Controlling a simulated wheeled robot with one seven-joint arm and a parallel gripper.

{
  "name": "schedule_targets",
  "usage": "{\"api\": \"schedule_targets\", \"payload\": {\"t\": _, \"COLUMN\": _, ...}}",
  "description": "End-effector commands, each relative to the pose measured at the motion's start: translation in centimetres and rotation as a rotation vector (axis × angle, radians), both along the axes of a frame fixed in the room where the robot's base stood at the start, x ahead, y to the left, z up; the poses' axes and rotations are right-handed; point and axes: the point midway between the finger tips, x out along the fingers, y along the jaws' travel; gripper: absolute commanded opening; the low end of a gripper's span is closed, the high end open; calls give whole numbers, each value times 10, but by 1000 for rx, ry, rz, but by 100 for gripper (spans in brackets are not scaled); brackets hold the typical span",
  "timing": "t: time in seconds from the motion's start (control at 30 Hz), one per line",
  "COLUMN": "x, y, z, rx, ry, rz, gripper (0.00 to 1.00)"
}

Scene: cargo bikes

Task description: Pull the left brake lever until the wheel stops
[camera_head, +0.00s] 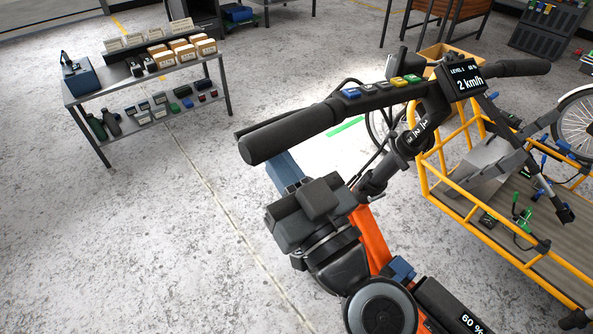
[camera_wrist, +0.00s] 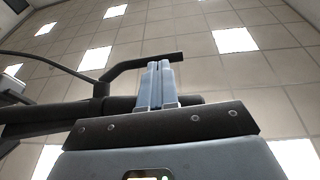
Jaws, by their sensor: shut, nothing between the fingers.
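The black left handlebar grip (camera_head: 290,131) slants across the middle of the head view. The dark left brake lever (camera_head: 252,127) shows as a thin bar just beyond the grip, largely hidden by it. In the wrist view the lever (camera_wrist: 128,66) crosses behind my fingertips. My gripper (camera_wrist: 158,66) is shut and empty, its two blue-grey fingers side by side, overlapping the lever; contact cannot be told. In the head view its blue part (camera_head: 286,170) is below the grip, with the fingertips hidden. The handlebar display (camera_head: 467,82) reads 2 km/h.
Coloured buttons (camera_head: 390,86) sit along the handlebar. A yellow-framed cargo bed (camera_head: 430,180) lies to the right, with a spoked wheel (camera_head: 577,120) at the right edge. A shelf table (camera_head: 140,77) with boxes stands at the upper left. The floor on the left is clear.

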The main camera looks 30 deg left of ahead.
Motion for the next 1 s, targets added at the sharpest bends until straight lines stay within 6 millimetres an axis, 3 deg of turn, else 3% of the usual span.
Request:
{"api": "schedule_targets", "payload": {"t": 0.2, "x": 6, "y": 12, "z": 4, "rx": 0, "ry": 0, "rz": 0, "gripper": 0}}
{"api": "schedule_targets", "payload": {"t": 0.57, "x": 6, "y": 12, "z": 3, "rx": -1, "ry": -1, "rz": -2, "gripper": 0}}
{"api": "schedule_targets", "payload": {"t": 1.0, "x": 17, "y": 32, "z": -11, "rx": -23, "ry": -52, "rz": -125, "gripper": 0}}
